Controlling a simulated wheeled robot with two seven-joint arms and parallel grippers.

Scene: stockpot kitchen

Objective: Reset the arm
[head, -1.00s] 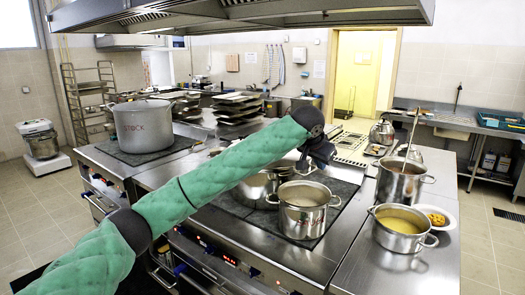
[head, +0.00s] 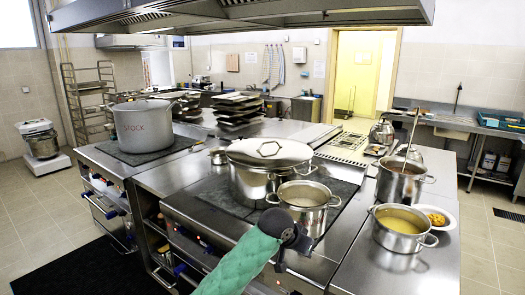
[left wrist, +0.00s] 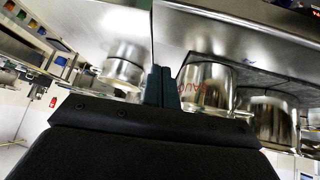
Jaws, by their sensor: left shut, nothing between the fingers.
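My left arm, in a green quilted sleeve, comes up from the bottom of the head view. Its dark wrist end is in front of the small open pot (head: 303,197). In the left wrist view my left gripper (left wrist: 162,82) is shut and empty, its two dark fingers together. The small pot with red lettering also shows right of the fingers there (left wrist: 206,88), apparently apart from them. My right gripper is in neither view.
A large lidded pot (head: 252,182) stands behind the small pot on the stove. A grey stockpot (head: 143,128) stands on the left stove. A tall pot with a ladle (head: 398,185) and a soup pot (head: 398,240) stand at the right. The extractor hood (head: 240,14) hangs above.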

